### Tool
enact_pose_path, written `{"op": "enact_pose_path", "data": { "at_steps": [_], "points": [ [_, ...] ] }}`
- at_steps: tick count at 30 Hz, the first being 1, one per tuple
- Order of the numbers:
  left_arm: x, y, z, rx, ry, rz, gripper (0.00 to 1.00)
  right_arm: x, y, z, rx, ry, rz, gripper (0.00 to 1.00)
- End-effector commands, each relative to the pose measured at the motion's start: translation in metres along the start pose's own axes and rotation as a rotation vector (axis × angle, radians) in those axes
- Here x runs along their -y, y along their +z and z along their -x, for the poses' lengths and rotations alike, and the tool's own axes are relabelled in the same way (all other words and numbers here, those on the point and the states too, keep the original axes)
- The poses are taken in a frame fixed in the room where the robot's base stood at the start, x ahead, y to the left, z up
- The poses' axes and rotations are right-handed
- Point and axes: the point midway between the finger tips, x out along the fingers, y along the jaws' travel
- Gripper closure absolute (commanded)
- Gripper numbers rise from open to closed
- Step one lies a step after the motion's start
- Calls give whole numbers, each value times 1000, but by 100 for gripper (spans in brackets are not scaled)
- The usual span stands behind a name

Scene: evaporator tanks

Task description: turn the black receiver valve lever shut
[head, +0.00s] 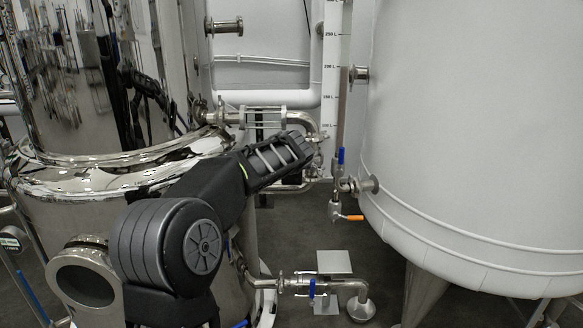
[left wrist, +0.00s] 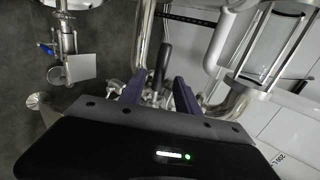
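The black lever (left wrist: 162,62) shows in the left wrist view as a dark upright bar, with its lower end among small metal fittings. My left gripper (left wrist: 160,79) is open, its two purple fingers on either side of the lever in the picture. There is a visible gap on both sides, and I cannot tell whether the lever lies between the fingertips in depth or just beyond them. In the head view my left arm (head: 275,160) reaches to the pipework between the tanks and hides the lever and the fingers. My right gripper is in neither view.
A polished steel tank (head: 100,160) stands left, a large white tank (head: 475,130) right. Steel pipes (head: 300,122) run close to my wrist. A valve with a blue handle (head: 341,156) and one with an orange handle (head: 352,217) are nearby. A sight glass (left wrist: 270,50) is beside the gripper.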

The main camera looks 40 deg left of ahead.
Motion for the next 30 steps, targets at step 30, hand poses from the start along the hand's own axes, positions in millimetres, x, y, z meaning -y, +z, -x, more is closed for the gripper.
{"op": "enact_pose_path", "data": {
  "at_steps": [30],
  "points": [
    [4, -7, 42, -31, -15, 56, 61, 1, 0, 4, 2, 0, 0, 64]
  ]
}}
